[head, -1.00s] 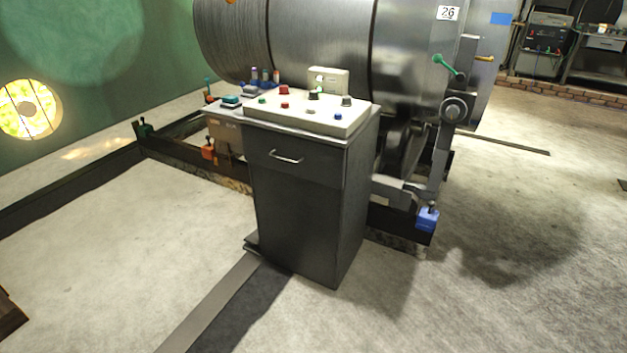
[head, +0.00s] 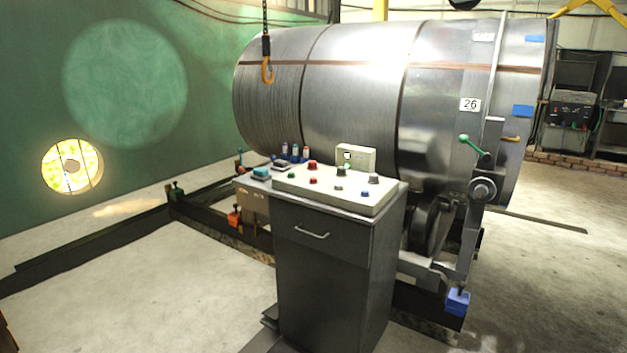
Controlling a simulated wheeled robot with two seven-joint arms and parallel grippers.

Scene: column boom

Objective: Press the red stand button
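A dark grey control stand (head: 322,262) with one drawer stands in the middle of the head view. Its sloped cream panel (head: 300,192) carries several buttons and knobs. A larger red button (head: 312,165) sits at the panel's back left. A smaller red button (head: 313,181) sits in front of it. Green, blue and dark knobs are around them. I cannot tell from the picture which red one is the stand button. Neither of my grippers shows in the head view.
A large metal drum (head: 350,90) lies behind the stand on a dark frame. A green-knobbed lever (head: 472,144) and a blue block (head: 457,302) are at its right. An orange hook (head: 267,70) hangs at the drum's left. Concrete floor (head: 130,285) is clear at left.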

